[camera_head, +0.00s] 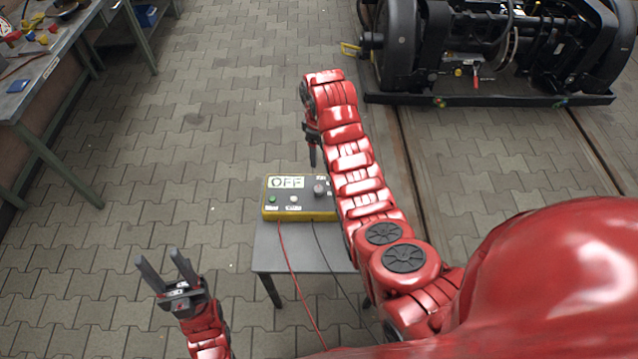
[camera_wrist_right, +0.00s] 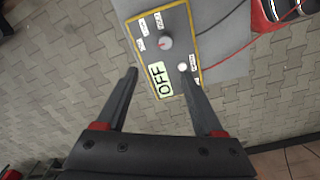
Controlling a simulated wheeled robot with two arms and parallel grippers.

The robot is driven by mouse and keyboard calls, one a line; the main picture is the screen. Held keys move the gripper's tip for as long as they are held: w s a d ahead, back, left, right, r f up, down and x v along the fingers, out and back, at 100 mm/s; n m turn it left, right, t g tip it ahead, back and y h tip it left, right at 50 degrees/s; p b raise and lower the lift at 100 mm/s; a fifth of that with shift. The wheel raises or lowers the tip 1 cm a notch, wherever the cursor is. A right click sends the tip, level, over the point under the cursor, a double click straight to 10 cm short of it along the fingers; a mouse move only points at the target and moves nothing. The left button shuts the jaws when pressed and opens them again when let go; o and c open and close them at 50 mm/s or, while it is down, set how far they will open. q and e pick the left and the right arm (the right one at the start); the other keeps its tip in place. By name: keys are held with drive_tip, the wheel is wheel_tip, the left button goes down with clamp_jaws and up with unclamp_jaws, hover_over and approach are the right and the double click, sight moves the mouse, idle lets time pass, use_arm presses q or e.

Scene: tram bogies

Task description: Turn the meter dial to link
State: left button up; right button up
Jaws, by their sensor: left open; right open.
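The yellow-edged meter box (camera_head: 298,208) sits on a small grey table, and its display (camera_head: 286,182) reads OFF. Its dial (camera_head: 319,189) is a round grey knob on the right of the panel; it also shows in the right wrist view (camera_wrist_right: 166,42) with a red mark. The small labels around it are too blurred to read. My right gripper (camera_head: 313,160) points down above the box's far side; in the right wrist view (camera_wrist_right: 163,82) its open, empty fingers are apart from the dial. My left gripper (camera_head: 163,262) is open and empty, left of the table.
The small table (camera_head: 290,252) has bare space in front of the box. A red cable (camera_head: 289,265) and a black cable (camera_head: 331,270) run from the box over its front edge. A workbench (camera_head: 50,75) stands at the left, and a bogie (camera_head: 490,50) stands at the back right.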

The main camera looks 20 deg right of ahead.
drive_tip(key=b, duration=0.4)
approach(319, 189)
wheel_tip(319, 189, down, 3)
drive_tip(key=shift+w+p, duration=0.1)
drive_tip(key=shift+p, duration=0.8)
wheel_tip(319, 189, down, 4)
drive_tip(key=shift+w+f+b, duration=0.1)
drive_tip(key=shift+w+b, duration=0.05)
drive_tip(key=shift+b, duration=0.25)
drive_tip(key=shift+f+b, duration=0.35)
drive_tip(key=shift+f, duration=0.45)
clamp_jaws()
